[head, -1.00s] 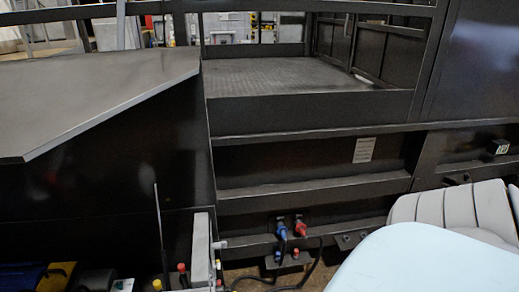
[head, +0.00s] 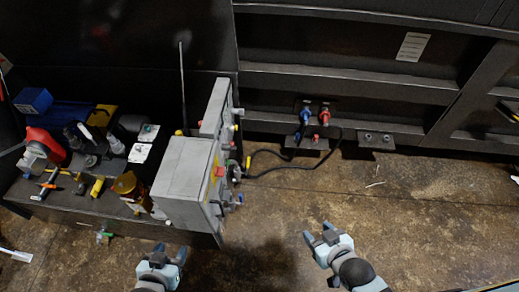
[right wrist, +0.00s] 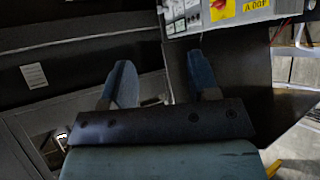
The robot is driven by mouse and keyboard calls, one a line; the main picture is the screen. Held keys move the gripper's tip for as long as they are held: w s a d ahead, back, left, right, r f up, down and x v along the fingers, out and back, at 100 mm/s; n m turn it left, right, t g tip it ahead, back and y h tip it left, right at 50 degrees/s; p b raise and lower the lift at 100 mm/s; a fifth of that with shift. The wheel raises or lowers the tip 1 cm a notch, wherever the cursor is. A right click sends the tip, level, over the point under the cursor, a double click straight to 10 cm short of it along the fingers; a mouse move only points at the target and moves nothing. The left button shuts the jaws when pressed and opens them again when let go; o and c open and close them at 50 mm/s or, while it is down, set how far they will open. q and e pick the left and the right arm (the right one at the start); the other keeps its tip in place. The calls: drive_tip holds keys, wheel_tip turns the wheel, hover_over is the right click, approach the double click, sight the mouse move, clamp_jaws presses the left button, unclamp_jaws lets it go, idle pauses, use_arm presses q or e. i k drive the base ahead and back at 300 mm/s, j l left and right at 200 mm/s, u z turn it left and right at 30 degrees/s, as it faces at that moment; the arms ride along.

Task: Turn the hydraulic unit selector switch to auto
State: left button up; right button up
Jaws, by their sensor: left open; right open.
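The hydraulic unit's grey control box (head: 183,182) stands left of centre in the head view, its control face turned right and seen edge-on. A red knob on yellow (head: 220,171) sticks out from that face. In the right wrist view the red knob (right wrist: 220,8) is at the top edge, beside small labelled controls (right wrist: 182,16). I cannot tell which one is the selector switch or its position. My left gripper (head: 170,252) is open and empty, in front of the box. My right gripper (head: 318,233) is open and empty, right of the box and apart from it.
The brown floor (head: 400,215) at right is mostly clear.

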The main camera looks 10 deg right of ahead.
sight(225, 147)
drive_tip(key=i+j+u, duration=0.1)
drive_tip(key=i+u, duration=0.25)
drive_tip(key=i+j+u, duration=0.1)
drive_tip(key=u, duration=0.3)
